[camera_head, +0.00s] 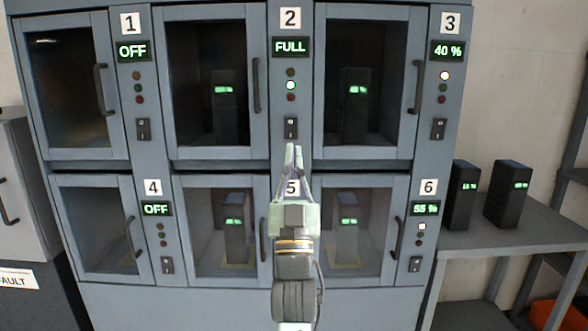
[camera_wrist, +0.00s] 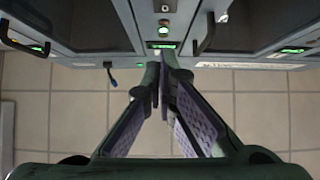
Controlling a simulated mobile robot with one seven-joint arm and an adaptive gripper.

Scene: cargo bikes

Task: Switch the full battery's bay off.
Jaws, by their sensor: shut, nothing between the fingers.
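The bay marked 2 has a lit display reading FULL (camera_head: 289,47), with a bright middle lamp (camera_head: 290,85) below it. Its switch (camera_head: 290,128) is a small dark rocker under the lamps; its position is too small to tell. A dark battery (camera_head: 225,110) with green marks stands behind the closed door left of that column. My gripper (camera_head: 293,148) is shut and empty, its tips pointing up just below the bay 2 switch. I cannot tell if they touch the panel. In the wrist view my gripper (camera_wrist: 163,68) shows before the cabinet front. Bay 5's display is hidden behind my gripper.
Bay 1 (camera_head: 132,51) and bay 4 (camera_head: 156,209) read OFF and look empty. Bay 3 (camera_head: 447,50) reads 40 % and bay 6 (camera_head: 425,209) 55 %. Door handles (camera_head: 256,85) stick out beside the columns. Two batteries stand on a grey table (camera_head: 500,236) at right.

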